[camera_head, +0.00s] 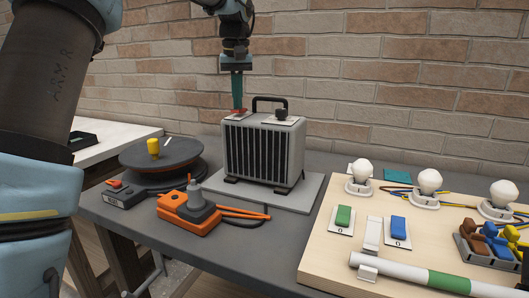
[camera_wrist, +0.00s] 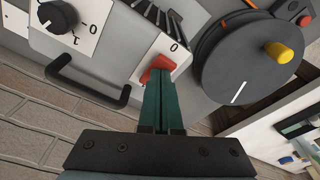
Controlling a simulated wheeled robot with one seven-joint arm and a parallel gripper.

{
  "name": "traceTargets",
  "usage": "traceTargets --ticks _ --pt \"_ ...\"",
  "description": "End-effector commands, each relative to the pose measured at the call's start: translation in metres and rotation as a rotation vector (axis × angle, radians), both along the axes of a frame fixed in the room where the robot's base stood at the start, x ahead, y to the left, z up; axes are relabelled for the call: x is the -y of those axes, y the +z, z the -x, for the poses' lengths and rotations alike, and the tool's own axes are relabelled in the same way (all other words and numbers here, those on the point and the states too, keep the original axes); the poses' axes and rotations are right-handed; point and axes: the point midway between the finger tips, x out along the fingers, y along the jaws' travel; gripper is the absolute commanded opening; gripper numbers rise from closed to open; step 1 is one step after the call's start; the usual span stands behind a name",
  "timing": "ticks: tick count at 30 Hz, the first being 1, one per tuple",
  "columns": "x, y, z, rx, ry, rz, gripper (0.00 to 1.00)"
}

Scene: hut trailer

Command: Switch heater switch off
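The heater (camera_head: 264,150) is a grey box with a dark front grille and a black top handle, standing on a light slab on the table. Its red switch (camera_wrist: 156,67) sits on a white plate marked 0 on the heater's top, by the black knob (camera_wrist: 58,17). My gripper (camera_wrist: 163,72) has its green fingers together, with no clear gap, tips at the red switch and partly covering it. The head view also shows my gripper (camera_head: 238,106) pointing down over the switch plate. I cannot tell whether the tips press on the switch.
The black handle (camera_head: 270,100) rises close beside the gripper. A dark turntable with a yellow knob (camera_head: 153,148) and an orange tool (camera_head: 188,208) stand left of the heater. A wooden board with bulbs and coloured switches (camera_head: 330,262) is at the right. A brick wall is behind.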

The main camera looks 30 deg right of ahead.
Motion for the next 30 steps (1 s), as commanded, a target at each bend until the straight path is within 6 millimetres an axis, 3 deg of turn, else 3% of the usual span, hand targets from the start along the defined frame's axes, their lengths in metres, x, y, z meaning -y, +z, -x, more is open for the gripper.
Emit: traceTargets --ticks 10,30 --pt "0.000 0.002 0.000 0.000 0.000 0.000 0.00" --pt "0.000 0.053 0.000 0.000 0.000 0.000 0.00"
